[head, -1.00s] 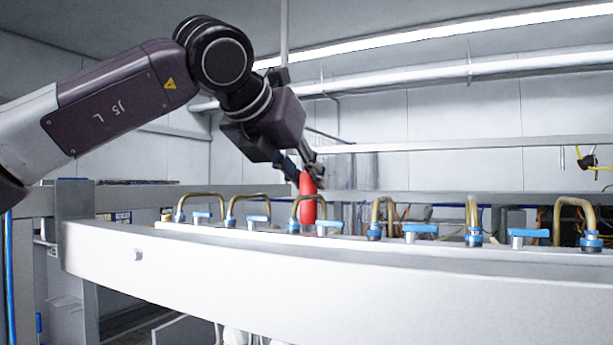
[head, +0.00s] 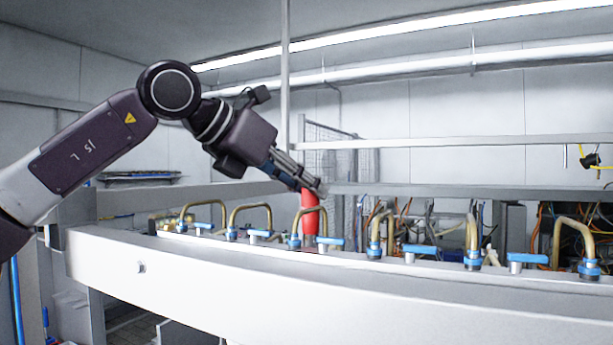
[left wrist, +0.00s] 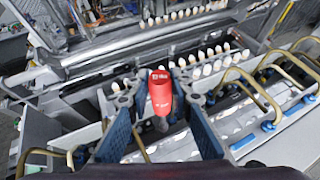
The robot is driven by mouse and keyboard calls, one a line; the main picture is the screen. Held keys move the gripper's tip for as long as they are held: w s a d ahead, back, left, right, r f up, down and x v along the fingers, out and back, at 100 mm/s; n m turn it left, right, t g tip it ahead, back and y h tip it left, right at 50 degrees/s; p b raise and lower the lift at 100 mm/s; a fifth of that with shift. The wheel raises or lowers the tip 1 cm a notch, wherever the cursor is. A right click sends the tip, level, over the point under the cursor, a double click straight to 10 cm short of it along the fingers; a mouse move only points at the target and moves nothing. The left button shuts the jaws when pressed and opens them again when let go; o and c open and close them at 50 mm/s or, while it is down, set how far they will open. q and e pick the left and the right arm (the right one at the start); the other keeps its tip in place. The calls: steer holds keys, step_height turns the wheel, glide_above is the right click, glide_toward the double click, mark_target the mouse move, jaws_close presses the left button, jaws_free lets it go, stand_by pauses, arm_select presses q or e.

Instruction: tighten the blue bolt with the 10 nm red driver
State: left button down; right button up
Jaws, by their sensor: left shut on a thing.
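In the left wrist view the red driver (left wrist: 160,92) is between my two fingers, with small white print too blurred to read. My left gripper (head: 316,187) comes in tilted from the upper left and is shut on the driver's upper end. Blue fittings sit along the rail, such as a blue fitting (head: 294,243) and a blue-topped piece (head: 330,242) near the driver. I cannot tell which is the blue bolt, or whether the driver's lower end touches one. My right gripper is out of view.
Several curved brass pipes, such as a brass pipe (head: 253,206), rise from the white rail (head: 250,275) on both sides of the driver. Loose wires (head: 425,225) hang behind. A metal bar (head: 430,192) runs behind the rail. The air above the rail is mostly free.

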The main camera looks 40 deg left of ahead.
arm_select(q)
steer(key=shift+a+r+m+h+p, duration=0.15)
steer(key=shift+a+m+h+p, duration=0.05)
steer(key=shift+m+h+p, duration=0.45)
steer(key=shift+m+h, duration=0.55)
steer(key=shift+h, duration=0.1)
steer(key=shift+f+n+y+b, duration=0.3)
steer(key=shift+n+y+b, duration=0.2)
steer(key=shift+b, duration=0.15)
steer(key=shift+d+n+y+b, duration=0.2)
steer(key=shift+n+y+b, duration=0.85)
steer(key=shift+b, duration=0.2)
steer(key=n+y+b, duration=0.2)
steer(key=y, duration=0.1)
steer(key=shift+n, duration=0.25)
steer(key=shift+d+r+n+y+b, duration=0.2)
steer(key=shift+n+y+b, duration=0.3)
steer(key=shift+n+y, duration=0.2)
steer(key=shift+a, duration=0.15)
